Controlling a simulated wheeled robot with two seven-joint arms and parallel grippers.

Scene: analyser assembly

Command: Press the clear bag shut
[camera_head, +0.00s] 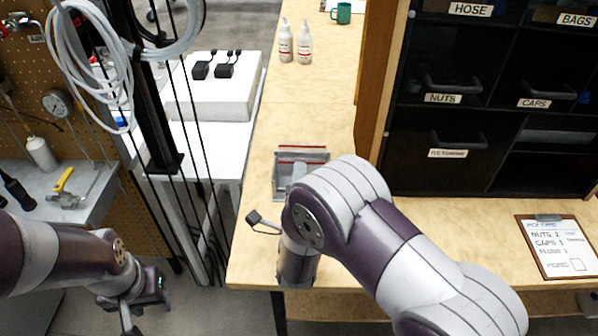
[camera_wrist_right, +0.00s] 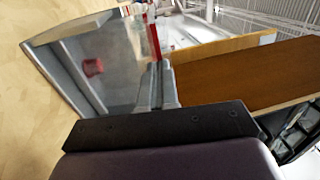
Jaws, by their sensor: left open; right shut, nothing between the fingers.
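The clear bag (camera_head: 284,180) stands on the wooden bench with red lines along its top, partly hidden behind my right arm. In the right wrist view the see-through bag (camera_wrist_right: 112,75) is close, with a red strip along one edge and a small reddish thing (camera_wrist_right: 93,67) showing in or through it. My right gripper (camera_head: 298,170) is shut and empty at the bag. Its fingers (camera_wrist_right: 158,80) are beside the red-strip edge; I cannot tell whether they touch it. My left gripper (camera_head: 128,315) is open, low at the left, away from the bench and partly cut off.
Two white bottles (camera_head: 295,45) and a green mug (camera_head: 341,13) stand further back on the bench. A black shelf of labelled bins (camera_head: 450,110) stands at the right. A clipboard (camera_head: 556,247) lies at the front right. The bench between bag and bottles is clear.

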